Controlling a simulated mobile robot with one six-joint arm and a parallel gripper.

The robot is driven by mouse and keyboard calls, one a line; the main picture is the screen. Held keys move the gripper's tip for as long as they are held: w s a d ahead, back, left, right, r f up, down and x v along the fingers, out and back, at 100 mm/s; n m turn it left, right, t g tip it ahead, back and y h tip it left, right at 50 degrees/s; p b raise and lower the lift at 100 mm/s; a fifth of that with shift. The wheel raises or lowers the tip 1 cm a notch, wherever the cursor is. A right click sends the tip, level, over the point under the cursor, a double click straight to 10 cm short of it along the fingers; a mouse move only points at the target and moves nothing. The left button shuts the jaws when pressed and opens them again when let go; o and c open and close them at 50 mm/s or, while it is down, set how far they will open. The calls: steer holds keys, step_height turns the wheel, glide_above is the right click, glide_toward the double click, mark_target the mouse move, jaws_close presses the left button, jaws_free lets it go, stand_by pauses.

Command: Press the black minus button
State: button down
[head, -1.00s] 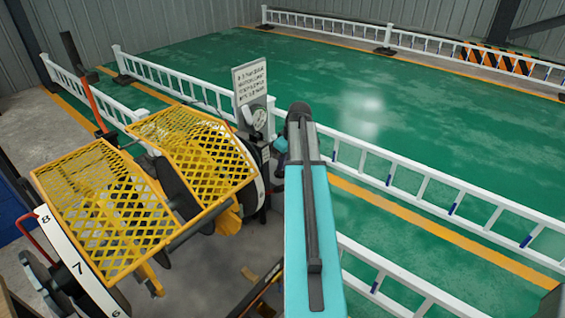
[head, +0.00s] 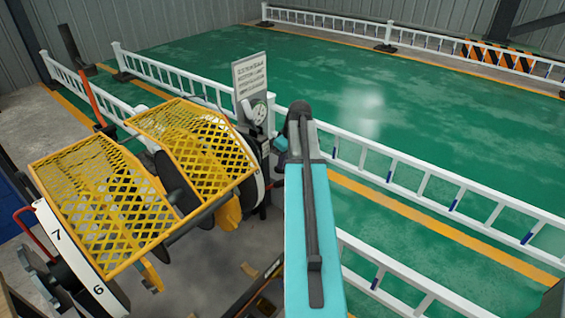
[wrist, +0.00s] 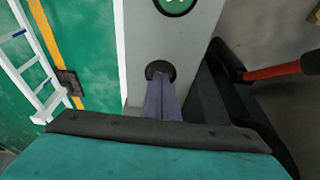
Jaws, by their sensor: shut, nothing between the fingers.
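In the wrist view a round black button (wrist: 160,69) sits on a grey panel (wrist: 199,40), below a green round button (wrist: 175,4) with a white mark cut by the top edge. My gripper (wrist: 162,84) is shut and empty. Its fingertips are at the black button and cover its lower part; they look to be touching it. The button's minus mark is not readable. In the head view my teal arm reaches toward the control post (head: 265,150), and my fingertips and the buttons are hidden.
A machine with yellow mesh guards (head: 95,190) and a numbered white wheel (head: 75,262) stands left of my arm. A sign (head: 250,75) and a dial (head: 259,114) are by the post. White railings (head: 430,180) run to the right. A red bar (wrist: 275,72) is beside the panel.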

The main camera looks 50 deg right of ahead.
steer(key=shift+r+p, duration=1.05)
steer(key=shift+r, duration=0.85)
steer(key=shift+b+v, duration=0.35)
steer(key=shift+v, duration=0.6)
step_height(320, 180, up, 8)
steer(key=b, duration=0.2)
glide_above(283, 170)
steer(key=s, duration=0.2)
steer(key=shift+s+d, duration=0.1)
steer(key=shift+d, duration=0.15)
